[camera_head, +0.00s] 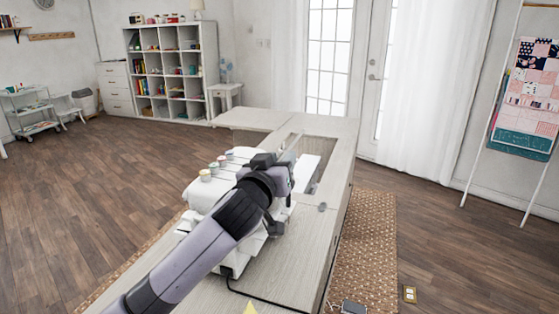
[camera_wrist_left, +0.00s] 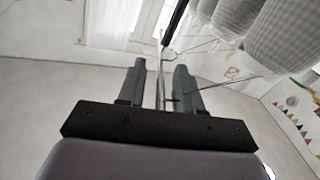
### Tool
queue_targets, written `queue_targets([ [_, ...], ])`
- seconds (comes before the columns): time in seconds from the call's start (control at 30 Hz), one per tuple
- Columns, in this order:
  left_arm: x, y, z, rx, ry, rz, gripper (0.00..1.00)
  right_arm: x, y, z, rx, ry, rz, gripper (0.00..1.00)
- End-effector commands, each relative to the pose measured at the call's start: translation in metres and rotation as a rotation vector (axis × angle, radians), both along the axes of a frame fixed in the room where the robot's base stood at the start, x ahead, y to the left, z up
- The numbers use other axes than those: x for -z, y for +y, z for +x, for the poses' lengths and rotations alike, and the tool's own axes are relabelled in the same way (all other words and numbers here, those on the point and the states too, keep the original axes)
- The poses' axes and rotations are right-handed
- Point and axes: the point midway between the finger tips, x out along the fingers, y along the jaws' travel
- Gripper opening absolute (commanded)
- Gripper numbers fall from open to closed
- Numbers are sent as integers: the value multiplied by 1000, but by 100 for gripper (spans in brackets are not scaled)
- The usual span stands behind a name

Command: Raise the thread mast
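The thread mast (camera_wrist_left: 161,88) shows in the left wrist view as a thin metal rod with a darker, thicker length at the top and thin wire arms. The white sewing machine (camera_head: 203,194) stands on the cabinet, partly hidden behind my left arm. My left gripper (camera_wrist_left: 160,64) has its two fingers apart, one on each side of the rod, with a visible gap to each. In the head view my left gripper (camera_head: 284,168) is at the machine's right side, its fingers hard to make out. My right gripper is in neither view.
Several thread spools (camera_head: 206,175) stand along the machine's back left; large pale cones (camera_wrist_left: 280,35) hang close at the right of the wrist view. The wooden cabinet top (camera_head: 290,245) is mostly clear at the front right. A cable (camera_head: 262,299) runs over it.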

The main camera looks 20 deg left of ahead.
Motion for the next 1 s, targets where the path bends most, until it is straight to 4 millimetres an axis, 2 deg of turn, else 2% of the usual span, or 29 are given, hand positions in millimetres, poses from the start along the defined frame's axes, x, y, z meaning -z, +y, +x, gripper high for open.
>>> queue_targets([
  [0.13, 0, 0, 0, 0, 0, 0, 35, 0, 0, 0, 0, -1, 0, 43],
  [0.23, 0, 0, 0, 0, 0, 0, 2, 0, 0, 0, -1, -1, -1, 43],
  [0.27, 0, 0, 0, 0, 0, 0, 0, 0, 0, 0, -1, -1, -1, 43],
  [1.0, 0, 0, 0, 1, 0, 0, 0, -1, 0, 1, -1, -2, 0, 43],
])
